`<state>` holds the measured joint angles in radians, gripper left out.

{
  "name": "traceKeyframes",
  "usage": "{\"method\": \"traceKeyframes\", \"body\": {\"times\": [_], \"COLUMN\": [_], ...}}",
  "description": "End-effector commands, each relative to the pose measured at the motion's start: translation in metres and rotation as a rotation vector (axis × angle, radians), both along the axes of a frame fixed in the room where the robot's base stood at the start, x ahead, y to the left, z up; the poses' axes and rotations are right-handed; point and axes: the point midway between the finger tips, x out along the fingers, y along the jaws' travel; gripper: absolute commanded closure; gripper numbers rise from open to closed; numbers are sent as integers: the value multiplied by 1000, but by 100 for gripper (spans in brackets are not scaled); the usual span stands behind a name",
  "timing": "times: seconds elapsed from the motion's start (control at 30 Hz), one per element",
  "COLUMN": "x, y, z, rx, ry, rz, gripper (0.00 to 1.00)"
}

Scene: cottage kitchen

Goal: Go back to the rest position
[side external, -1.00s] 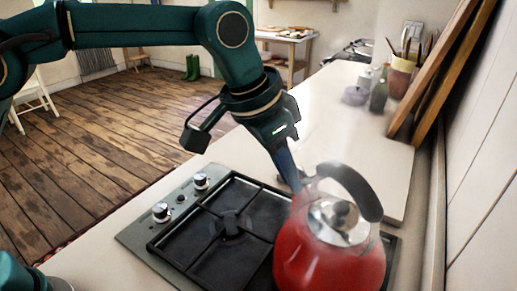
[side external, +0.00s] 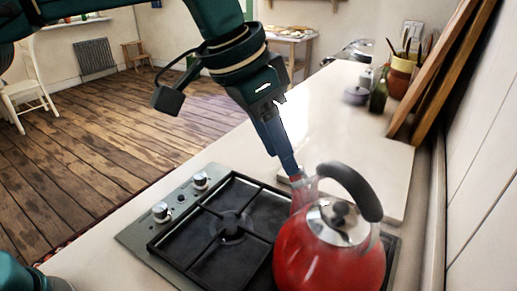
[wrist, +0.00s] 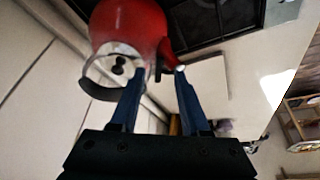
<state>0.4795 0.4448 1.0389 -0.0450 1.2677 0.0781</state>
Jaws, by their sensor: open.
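My gripper (side external: 288,172) points down beside the spout of the red kettle in the side view. In the wrist view my gripper (wrist: 160,75) shows two blue fingers spread apart with nothing held between them. The red kettle (side external: 325,262) has a black handle and a steel lid and stands upright on the right part of the gas hob (side external: 150,238). In the wrist view the kettle (wrist: 125,22) appears at the top, just beyond the fingertips. Whether a finger touches the spout I cannot tell.
A pale board (side external: 395,165) lies behind the kettle. A green bottle (side external: 378,97) and a pot of utensils (side external: 400,75) stand farther back by the wall, near leaning wooden boards (side external: 440,70). The counter left of the board is clear.

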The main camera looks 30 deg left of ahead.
Motion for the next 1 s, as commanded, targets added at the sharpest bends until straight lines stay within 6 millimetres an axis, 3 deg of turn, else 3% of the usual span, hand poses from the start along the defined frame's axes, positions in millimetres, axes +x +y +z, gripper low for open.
{"method": "traceKeyframes", "body": {"times": [0.2,0.33,0.5,0.6,0.77,1.0], "x": [2,5,-12,-31,-67,-124], "y": [2,17,64,93,132,171], "z": [0,24,53,59,53,10], "rx": [-1,-26,-41,-44,-44,-32], "ry": [-1,-52,-104,-125,-149,-158], "rz": [6,45,147,217,328,476], "gripper": [54,54,54,54,54,54]}}
